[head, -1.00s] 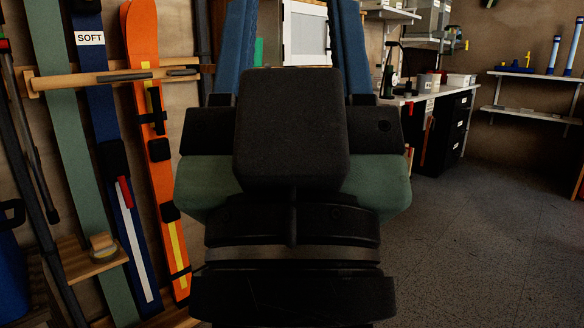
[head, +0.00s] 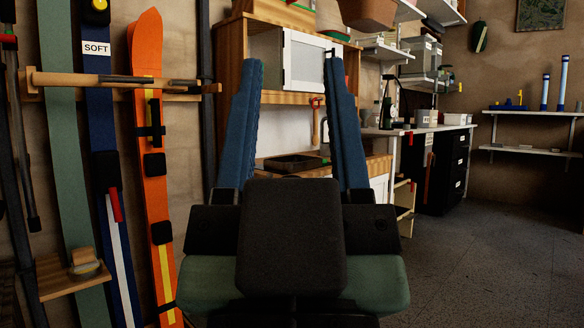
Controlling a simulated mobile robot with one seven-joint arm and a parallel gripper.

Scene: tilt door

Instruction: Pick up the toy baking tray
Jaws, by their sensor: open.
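A dark, shallow tray (head: 284,165), which looks like the toy baking tray, lies on the wooden counter of a toy kitchen (head: 374,166). It shows between the two blue fingers of my gripper (head: 290,62). The fingers stand wide apart, point up in the picture and hold nothing. The gripper is in front of the kitchen, nearer to the camera than the tray. My gripper's dark body hides the lower part of the kitchen, and the right finger covers part of the counter.
A white cabinet door (head: 303,62) is in the kitchen's upper part. Skis (head: 150,150) and a wooden rail (head: 110,80) line the left wall. A black drawer unit (head: 437,170) stands right. Floor (head: 480,260) at right is clear.

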